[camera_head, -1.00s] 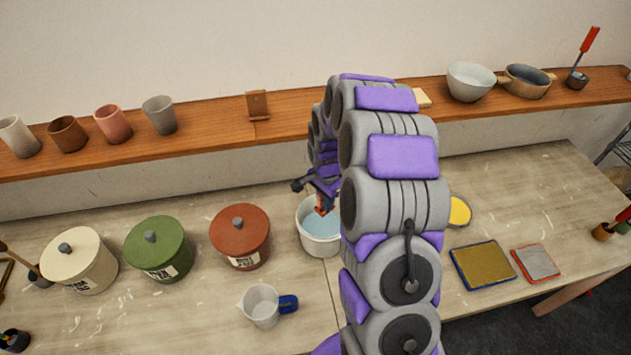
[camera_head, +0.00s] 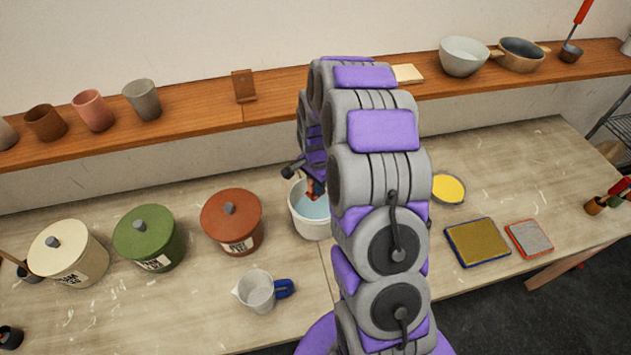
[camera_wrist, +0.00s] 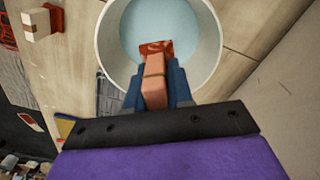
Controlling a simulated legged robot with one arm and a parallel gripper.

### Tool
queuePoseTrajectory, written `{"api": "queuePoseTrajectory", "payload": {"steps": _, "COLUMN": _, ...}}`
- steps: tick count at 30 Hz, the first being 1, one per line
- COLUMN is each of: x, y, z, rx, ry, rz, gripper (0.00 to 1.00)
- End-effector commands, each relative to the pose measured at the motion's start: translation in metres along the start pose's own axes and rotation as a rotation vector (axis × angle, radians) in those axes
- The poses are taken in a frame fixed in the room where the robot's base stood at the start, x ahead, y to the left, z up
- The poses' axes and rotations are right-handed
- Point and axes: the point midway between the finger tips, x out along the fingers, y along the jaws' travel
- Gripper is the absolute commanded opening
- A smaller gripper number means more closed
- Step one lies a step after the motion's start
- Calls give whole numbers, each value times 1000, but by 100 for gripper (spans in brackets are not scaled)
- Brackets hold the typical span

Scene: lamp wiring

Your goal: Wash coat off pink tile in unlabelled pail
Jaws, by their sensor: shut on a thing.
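The unlabelled pail (camera_head: 303,226) is white, holds pale blue liquid and stands right of the lidded pails. The wrist view shows its rim and wall (camera_wrist: 206,60) from above. My gripper (camera_wrist: 154,88) is shut on the pink tile (camera_wrist: 154,84), its blue fingers on either side. The tile's far end carries a glossy red-brown coat (camera_wrist: 158,48) and lies over the liquid inside the rim. I cannot tell how deep that end is dipped. In the head view the tile (camera_head: 313,187) shows small at the pail's mouth, partly hidden by my arm.
Lidded cream (camera_head: 66,258), green (camera_head: 149,240) and red-brown (camera_head: 231,224) pails stand to the left. A measuring jug (camera_head: 257,291) is in front. A yellow dish (camera_head: 448,188) and two framed pads (camera_head: 477,243) lie right. A wooden shelf (camera_head: 195,118) runs behind.

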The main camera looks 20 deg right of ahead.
Motion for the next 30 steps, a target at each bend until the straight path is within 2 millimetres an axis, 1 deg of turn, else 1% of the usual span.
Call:
{"api": "queuePoseTrajectory", "payload": {"steps": 1, "x": 6, "y": 0, "z": 0, "rx": 0, "ry": 0, "rz": 1, "gripper": 0}}
{"api": "queuePoseTrajectory", "payload": {"steps": 3, "x": 13, "y": 0, "z": 0, "rx": 0, "ry": 0, "rz": 0, "gripper": 0}}
{"api": "queuePoseTrajectory", "payload": {"steps": 30, "x": 94, "y": 1, "z": 0, "rx": 0, "ry": -1, "rz": 3, "gripper": 0}}
